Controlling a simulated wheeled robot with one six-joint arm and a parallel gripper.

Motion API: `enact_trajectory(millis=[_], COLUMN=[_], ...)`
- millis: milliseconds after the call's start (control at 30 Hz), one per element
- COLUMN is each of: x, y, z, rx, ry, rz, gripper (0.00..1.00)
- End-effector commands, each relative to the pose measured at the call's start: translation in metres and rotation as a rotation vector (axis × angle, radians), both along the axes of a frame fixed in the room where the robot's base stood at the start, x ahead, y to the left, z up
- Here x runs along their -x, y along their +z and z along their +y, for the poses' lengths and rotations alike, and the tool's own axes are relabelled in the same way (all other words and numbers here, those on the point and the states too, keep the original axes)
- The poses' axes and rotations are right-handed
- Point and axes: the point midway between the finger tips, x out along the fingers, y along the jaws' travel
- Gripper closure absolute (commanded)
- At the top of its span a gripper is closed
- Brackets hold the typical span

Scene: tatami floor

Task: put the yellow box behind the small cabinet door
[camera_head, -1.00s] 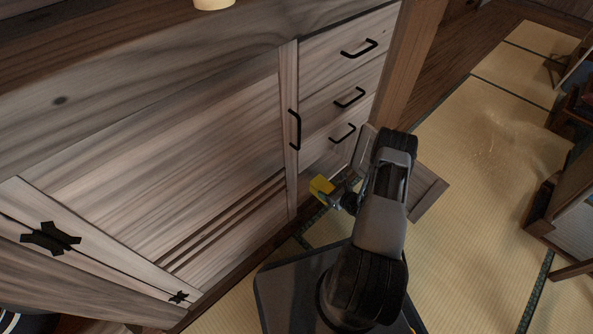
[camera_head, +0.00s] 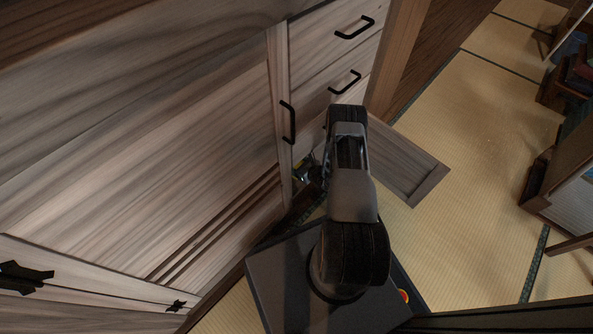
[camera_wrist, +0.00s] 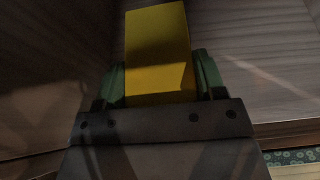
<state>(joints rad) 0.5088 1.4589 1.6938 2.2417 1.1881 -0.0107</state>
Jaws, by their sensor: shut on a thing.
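The yellow box (camera_wrist: 158,45) is held between the green fingers of my gripper (camera_wrist: 160,78) in the wrist view. Dark wooden surfaces lie close around it, and the box's lower part is hidden by the gripper. In the head view my gripper (camera_head: 307,172) is at the low opening below the drawers, mostly hidden by my arm and in shadow. The small cabinet door (camera_head: 405,162) stands open, swung out to the right of my arm. The box itself is barely visible in the head view.
The cabinet has drawers with black handles (camera_head: 354,28) above the opening and a wide sliding panel (camera_head: 150,160) at left. A wooden post (camera_head: 405,50) stands right of the drawers. Tatami floor (camera_head: 480,180) is clear to the right, with wooden furniture (camera_head: 565,190) at the far right.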

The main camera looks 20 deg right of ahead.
Motion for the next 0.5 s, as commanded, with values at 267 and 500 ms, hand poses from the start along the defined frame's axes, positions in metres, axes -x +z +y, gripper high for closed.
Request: enact_trajectory(millis=[267,500], x=[0.0,-0.001], y=[-0.036,-0.035], z=[-0.002,-0.002], rx=[0.0,0.0], ry=[-0.004,-0.007], rz=[-0.001,0.0], gripper=[0.64,0.64])
